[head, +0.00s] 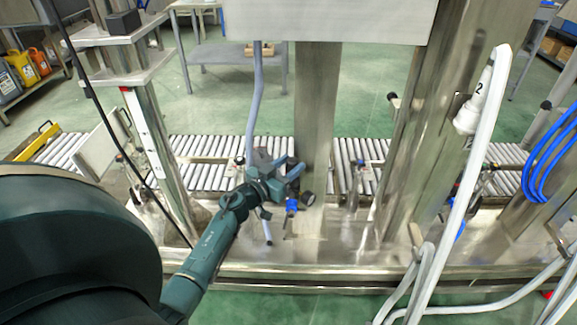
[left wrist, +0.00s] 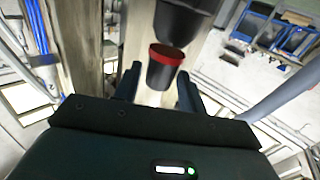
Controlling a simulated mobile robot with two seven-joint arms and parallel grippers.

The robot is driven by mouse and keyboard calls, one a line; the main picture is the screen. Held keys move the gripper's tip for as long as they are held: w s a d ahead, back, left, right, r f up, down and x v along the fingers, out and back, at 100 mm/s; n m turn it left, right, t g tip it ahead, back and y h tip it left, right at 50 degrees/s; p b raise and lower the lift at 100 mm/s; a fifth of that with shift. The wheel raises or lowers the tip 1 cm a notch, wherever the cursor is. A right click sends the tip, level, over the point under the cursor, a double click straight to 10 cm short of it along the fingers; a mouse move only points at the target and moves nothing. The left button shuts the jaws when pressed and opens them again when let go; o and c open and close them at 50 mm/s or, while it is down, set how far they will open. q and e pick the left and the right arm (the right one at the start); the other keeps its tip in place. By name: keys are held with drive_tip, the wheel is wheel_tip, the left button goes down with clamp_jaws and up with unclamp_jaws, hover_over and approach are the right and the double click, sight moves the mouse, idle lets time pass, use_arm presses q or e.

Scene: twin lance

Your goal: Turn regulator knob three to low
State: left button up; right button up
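My left gripper (head: 292,172) reaches in from the left to the fittings beside the middle steel post. In the left wrist view its two fingers (left wrist: 158,86) are apart. A black knob with a red band (left wrist: 162,68) shows between the fingers, with a visible gap on its left side; I cannot tell whether the right finger touches it. The knob's number and low mark cannot be read. In the head view the gripper hides most of the fittings; a small black round part (head: 307,198) and a blue fitting (head: 291,205) show just below it. My right gripper is not in view.
A grey hose (head: 255,100) comes down to the fittings. Steel posts (head: 318,100) stand in front of a roller conveyor (head: 350,160). At right hang a white hose with a lance marked 2 (head: 473,105) and blue hoses (head: 550,155). A steel ledge (head: 350,262) runs below.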

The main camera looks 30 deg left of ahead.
use_arm(q)
drive_tip(key=c, duration=0.7)
drive_tip(key=shift+d+r+n+y+p, duration=0.1)
drive_tip(key=shift+r+n+y+p, duration=0.15)
drive_tip(key=shift+y+p, duration=0.25)
drive_tip(key=shift+n+y+p, duration=0.3)
drive_tip(key=shift+n+y, duration=0.15)
drive_tip(key=shift+y, duration=0.15)
drive_tip(key=shift+d+f+n+y, duration=0.1)
drive_tip(key=shift+f+n+y, duration=0.1)
drive_tip(key=shift+n+y, duration=0.6)
drive_tip(key=shift+y, duration=0.5)
drive_tip(key=o, duration=1)
drive_tip(key=shift+c, duration=0.2)
drive_tip(key=shift+s+f, duration=0.1)
